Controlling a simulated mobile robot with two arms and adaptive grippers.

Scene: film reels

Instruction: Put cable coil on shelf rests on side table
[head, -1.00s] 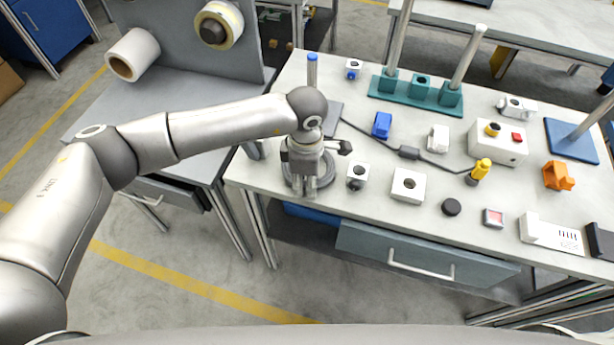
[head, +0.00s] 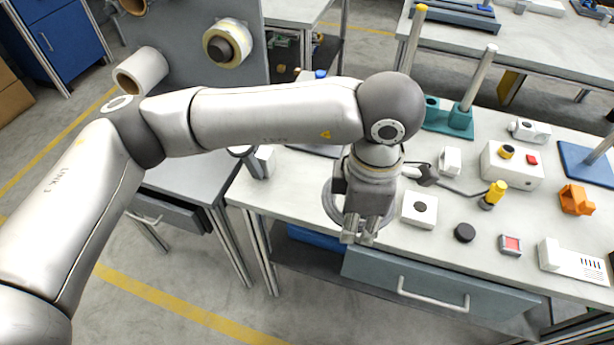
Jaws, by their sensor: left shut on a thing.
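My left gripper (head: 358,236) points down over the front of the workbench and is shut on the cable coil (head: 329,207). The coil is a dark grey ring; its left arc shows, and the gripper hides much of the rest. It appears to be held above the bench top. The side table (head: 185,172) stands to the left, partly behind my left arm, with an upright grey panel (head: 185,62). I cannot tell which part is the shelf rests. My right gripper is not in view.
A yellow-edged roll (head: 213,46) is mounted on the panel, and a cream roll (head: 150,66) is at its left. The workbench (head: 455,268) carries a white block (head: 410,214), a black puck (head: 465,232), a yellow-topped piece (head: 496,192) and a teal stand (head: 445,123).

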